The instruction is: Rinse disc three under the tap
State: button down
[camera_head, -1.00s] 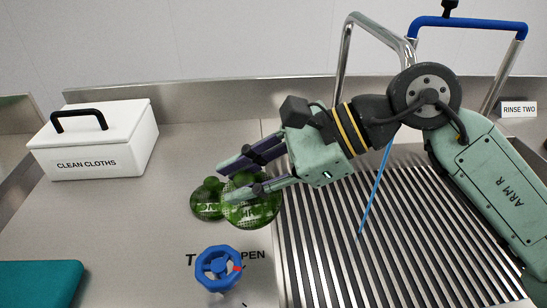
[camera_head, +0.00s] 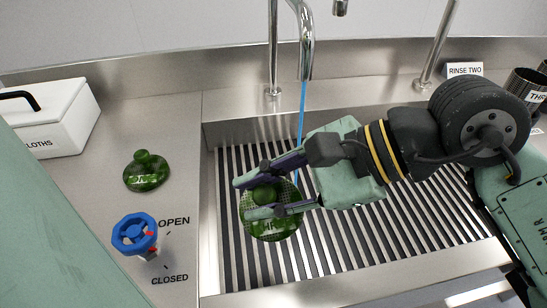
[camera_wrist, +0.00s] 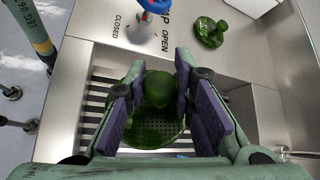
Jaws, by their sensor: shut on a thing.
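My gripper (camera_head: 246,198) is shut on the knob of a green perforated disc (camera_head: 270,230), whose visible letters begin "THR". The disc is over the slatted sink, near the blue water stream (camera_head: 302,110) from the tap (camera_head: 306,40). The stream passes behind my gripper, so I cannot tell exactly where it meets the disc. In the wrist view the disc (camera_wrist: 150,133) lies below its round knob between the finger pads (camera_wrist: 160,65). The blue tap handwheel (camera_head: 134,234) has its red mark toward OPEN.
Another green disc (camera_head: 147,178) sits on the counter left of the sink, also in the wrist view (camera_wrist: 209,32). The clean cloths box (camera_head: 60,125) stands at the far left. A RINSE TWO sign (camera_head: 465,69) and dark canisters (camera_head: 524,92) are at the right.

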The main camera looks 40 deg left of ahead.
jog(key=w+a+f, duration=0.1)
jog(key=w, duration=0.5)
jog(key=w+a+f, duration=0.1)
jog(key=w+a, duration=0.1)
jog(key=w, duration=0.5)
jog(key=shift+w+a+f, duration=0.15)
jog(key=shift+w+f, duration=0.1)
jog(key=shift+f, duration=0.15)
jog(key=shift+d, duration=0.2)
dwell(0.5)
jog(key=shift+w+d+b, duration=0.15)
jog(key=shift+d+b, duration=0.25)
jog(key=shift+b, duration=0.15)
jog(key=shift+a, duration=0.15)
